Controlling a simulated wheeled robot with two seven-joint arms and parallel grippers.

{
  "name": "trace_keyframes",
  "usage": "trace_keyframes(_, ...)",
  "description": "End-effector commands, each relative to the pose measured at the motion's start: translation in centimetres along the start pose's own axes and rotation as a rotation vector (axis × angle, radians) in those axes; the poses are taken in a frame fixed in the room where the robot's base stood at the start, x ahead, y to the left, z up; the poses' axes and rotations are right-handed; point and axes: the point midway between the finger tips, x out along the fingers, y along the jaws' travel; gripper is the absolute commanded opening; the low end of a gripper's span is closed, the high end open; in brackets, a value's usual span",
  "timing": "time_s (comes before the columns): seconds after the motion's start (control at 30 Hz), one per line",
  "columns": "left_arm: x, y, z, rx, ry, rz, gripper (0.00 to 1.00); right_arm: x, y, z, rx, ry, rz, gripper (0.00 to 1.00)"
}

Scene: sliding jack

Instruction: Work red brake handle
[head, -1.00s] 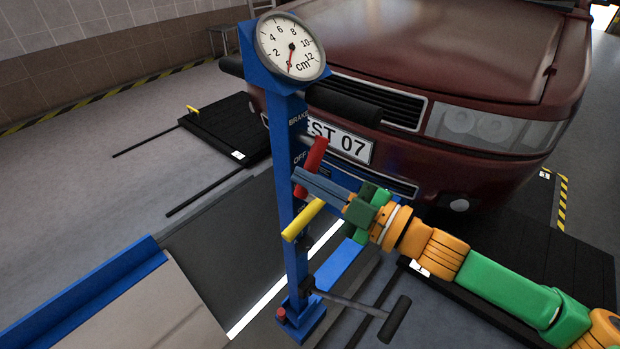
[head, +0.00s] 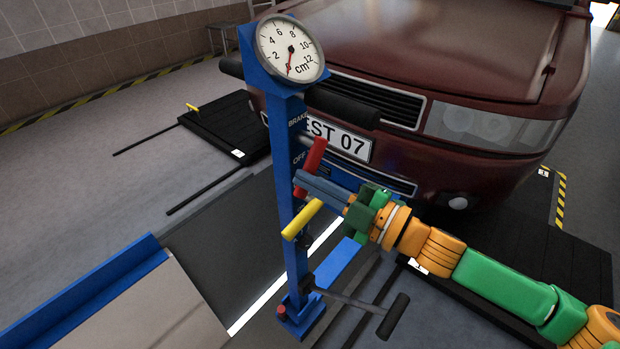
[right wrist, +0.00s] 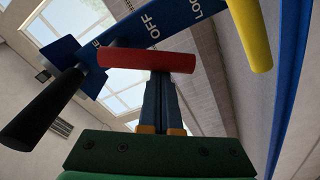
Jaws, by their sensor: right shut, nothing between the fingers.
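The red brake handle (head: 313,153) is a red bar on the blue jack post (head: 290,225), near the BRAKE and OFF labels. My right gripper (head: 298,178) is shut with nothing between its fingers. In the head view its fingertips cross in front of the red bar's lower part and hide some of it. In the right wrist view the red handle (right wrist: 147,60) lies across the tips of the shut fingers (right wrist: 158,80). Whether they touch, I cannot tell. My left gripper is not in view.
A yellow handle (head: 302,219) sits just below the red one. The round cm gauge (head: 290,48) tops the post, and a black-gripped lever (head: 393,316) sticks out near its base. A dark red car (head: 430,60) stands close behind.

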Motion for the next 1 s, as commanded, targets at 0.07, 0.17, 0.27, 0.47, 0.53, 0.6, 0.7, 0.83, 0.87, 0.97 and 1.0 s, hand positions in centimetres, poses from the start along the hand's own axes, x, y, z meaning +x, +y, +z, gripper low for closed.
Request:
trace_keyframes(0.07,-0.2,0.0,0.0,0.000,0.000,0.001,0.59,0.0,0.0,0.1,-0.016,-0.001,-0.002,0.00)
trace_keyframes(0.17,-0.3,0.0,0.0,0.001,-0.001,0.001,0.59,0.0,0.0,0.2,-0.036,-0.003,-0.005,0.00)
trace_keyframes(0.27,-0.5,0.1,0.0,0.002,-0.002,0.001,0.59,0.0,0.0,0.4,-0.061,-0.002,-0.007,0.00)
trace_keyframes(0.47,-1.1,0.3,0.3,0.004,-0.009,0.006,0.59,-0.1,-0.1,0.8,-0.138,-0.003,-0.016,0.00)
trace_keyframes(0.53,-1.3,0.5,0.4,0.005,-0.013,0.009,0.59,-0.1,-0.1,1.1,-0.177,-0.003,-0.021,0.00)
trace_keyframes(0.6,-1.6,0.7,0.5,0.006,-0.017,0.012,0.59,-0.1,-0.1,1.3,-0.218,-0.003,-0.026,0.00)
trace_keyframes(0.7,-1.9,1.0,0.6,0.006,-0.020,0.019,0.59,-0.2,-0.1,1.7,-0.283,-0.004,-0.033,0.00)
trace_keyframes(0.83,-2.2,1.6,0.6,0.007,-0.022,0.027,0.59,-0.2,-0.1,2.2,-0.355,-0.003,-0.041,0.00)
trace_keyframes(0.87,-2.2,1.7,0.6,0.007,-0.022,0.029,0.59,-0.2,-0.2,2.2,-0.370,-0.003,-0.042,0.00)
trace_keyframes(0.97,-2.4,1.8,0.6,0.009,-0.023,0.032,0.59,-0.3,-0.2,2.5,-0.410,-0.003,-0.047,0.00)
trace_keyframes(1.0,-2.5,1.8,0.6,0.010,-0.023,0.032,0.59,-0.3,-0.2,2.6,-0.423,-0.003,-0.048,0.00)
